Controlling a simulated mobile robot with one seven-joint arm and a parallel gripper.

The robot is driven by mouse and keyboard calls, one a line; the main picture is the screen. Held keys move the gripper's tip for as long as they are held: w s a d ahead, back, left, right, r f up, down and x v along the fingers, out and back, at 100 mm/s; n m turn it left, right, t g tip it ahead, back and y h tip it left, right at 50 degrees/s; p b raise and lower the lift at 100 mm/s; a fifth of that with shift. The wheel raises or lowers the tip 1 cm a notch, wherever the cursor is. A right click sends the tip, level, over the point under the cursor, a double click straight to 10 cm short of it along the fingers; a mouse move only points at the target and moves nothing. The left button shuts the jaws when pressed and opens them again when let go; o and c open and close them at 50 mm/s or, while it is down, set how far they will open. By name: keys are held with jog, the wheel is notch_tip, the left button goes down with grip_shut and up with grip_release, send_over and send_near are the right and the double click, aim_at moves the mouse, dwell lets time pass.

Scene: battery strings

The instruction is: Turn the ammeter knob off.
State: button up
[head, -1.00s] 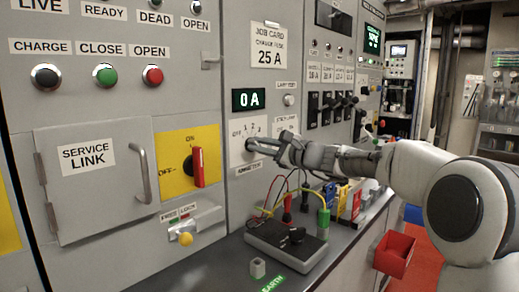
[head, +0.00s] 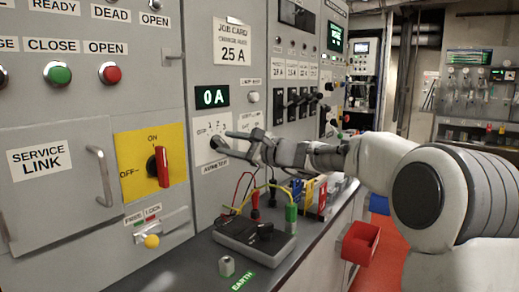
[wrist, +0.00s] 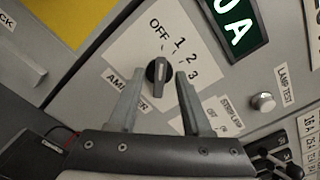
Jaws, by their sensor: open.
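The ammeter knob (head: 216,142) is a small dark rotary knob on a white plate, below the green 0 A display (head: 212,97). In the wrist view the knob (wrist: 157,72) has a light bar running nearly up and down the picture, its upper end roughly toward the OFF mark (wrist: 159,30). The marks 1, 2 and 3 curve down to the right of OFF. My gripper (head: 231,147) is at the plate, open, with one finger on each side of the knob. In the wrist view gaps show between the knob and both fingers; contact is not visible.
A lamp test button (wrist: 263,102) is right of the plate. A red-handled switch (head: 162,167) on a yellow plate is to the left. Below, a meter box (head: 254,242) with leads sits on the grey bench. A red bin (head: 360,243) hangs at the bench front.

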jog(key=p+v, duration=0.1)
jog(key=v, duration=1.4)
jog(key=shift+s+d, duration=0.2)
